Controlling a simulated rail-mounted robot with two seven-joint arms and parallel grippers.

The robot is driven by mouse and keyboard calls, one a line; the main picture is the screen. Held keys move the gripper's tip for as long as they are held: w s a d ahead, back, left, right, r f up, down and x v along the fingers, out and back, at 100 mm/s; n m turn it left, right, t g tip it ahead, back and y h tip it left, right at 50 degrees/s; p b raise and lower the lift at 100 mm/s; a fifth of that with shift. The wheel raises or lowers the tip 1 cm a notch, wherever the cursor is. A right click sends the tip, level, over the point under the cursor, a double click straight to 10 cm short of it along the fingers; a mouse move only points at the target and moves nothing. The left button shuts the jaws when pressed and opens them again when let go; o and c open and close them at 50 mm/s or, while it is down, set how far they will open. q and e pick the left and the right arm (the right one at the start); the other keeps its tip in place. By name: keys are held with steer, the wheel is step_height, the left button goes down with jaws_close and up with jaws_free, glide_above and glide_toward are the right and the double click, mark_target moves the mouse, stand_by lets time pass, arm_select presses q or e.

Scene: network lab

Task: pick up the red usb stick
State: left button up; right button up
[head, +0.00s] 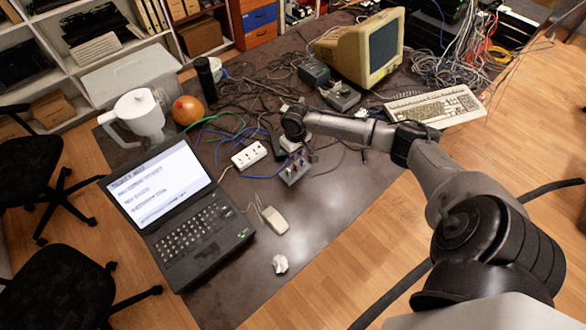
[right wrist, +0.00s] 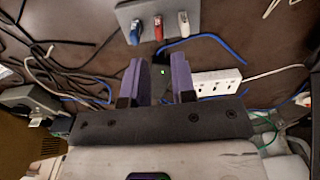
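The red usb stick (right wrist: 158,28) stands in a grey hub (right wrist: 205,18) at the top of the right wrist view. It sits between a blue stick (right wrist: 135,32) and a white stick (right wrist: 183,22). The hub also shows in the head view (head: 295,172), near the table's middle; the red stick is too small to make out clearly there. My right gripper (right wrist: 158,65) has its two purple fingers apart, with nothing held between them. The red stick lies ahead of the gap, apart from the fingers. My left gripper is in neither view.
A white power strip (head: 249,155) lies just left of the hub, with many loose cables around it. An open laptop (head: 200,232), a mouse (head: 274,219) and crumpled paper (head: 280,264) lie nearer. A keyboard (head: 435,106) and monitor (head: 350,60) are behind. The table's front right is clear.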

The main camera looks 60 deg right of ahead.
mark_target(295, 164)
steer(key=shift+f, duration=1.4)
steer(key=shift+w+d+f+b, duration=0.1)
steer(key=shift+f+b, duration=0.3)
steer(key=shift+f, duration=0.9)
steer(key=shift+w+f+b, duration=0.1)
steer(key=shift+f+b, duration=0.3)
steer(key=shift+f, duration=0.85)
steer(key=shift+c, duration=0.3)
jaws_close()
